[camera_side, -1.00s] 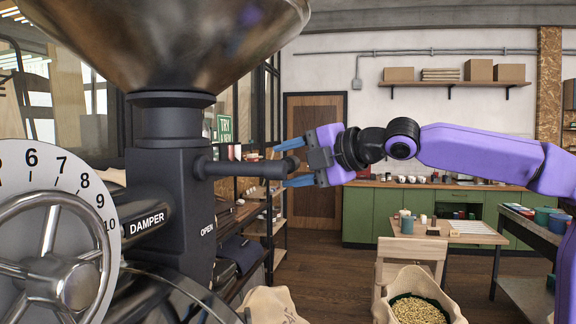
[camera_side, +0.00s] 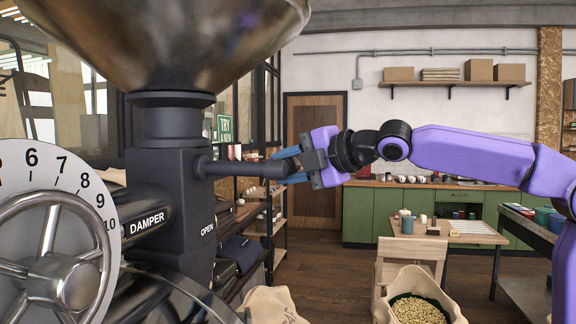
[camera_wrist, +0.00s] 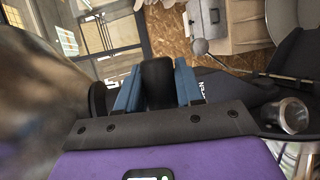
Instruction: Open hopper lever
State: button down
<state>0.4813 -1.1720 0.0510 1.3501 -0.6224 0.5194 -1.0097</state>
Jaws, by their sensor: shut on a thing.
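The hopper lever (camera_side: 236,169) is a black rod with a thick rounded end, sticking out level to the right from the black roaster body (camera_side: 172,190) under the metal hopper (camera_side: 170,40). The word OPEN is printed on the body below the lever. My gripper (camera_side: 290,167) is shut on the lever's end, with one blue finger above and one below it in the side view. In the wrist view the black lever end (camera_wrist: 158,82) sits between the blue fingers of my gripper (camera_wrist: 157,84). The lever's base is hidden in the wrist view.
A numbered dial with a handwheel (camera_side: 62,262) and a black DAMPER part (camera_side: 146,219) are on the roaster at left. A bean sack (camera_side: 420,300), a wooden table (camera_side: 440,233) and green cabinets (camera_side: 362,215) stand behind. The space right of the lever holds only my arm.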

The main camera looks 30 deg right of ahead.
jog(key=s+a+f+m+g+y, duration=0.3)
jog(key=f+m+g, duration=0.2)
jog(key=f+m, duration=0.2)
jog(key=shift+f, duration=0.2)
dwell(0.6)
jog(key=shift+s+a+m+y, duration=0.1)
jog(key=shift+s+m+y, duration=0.05)
jog(key=shift+m+y, duration=0.15)
jog(key=c, duration=0.8)
grip_release()
jog(key=v, duration=1.7)
jog(key=shift+r, duration=0.2)
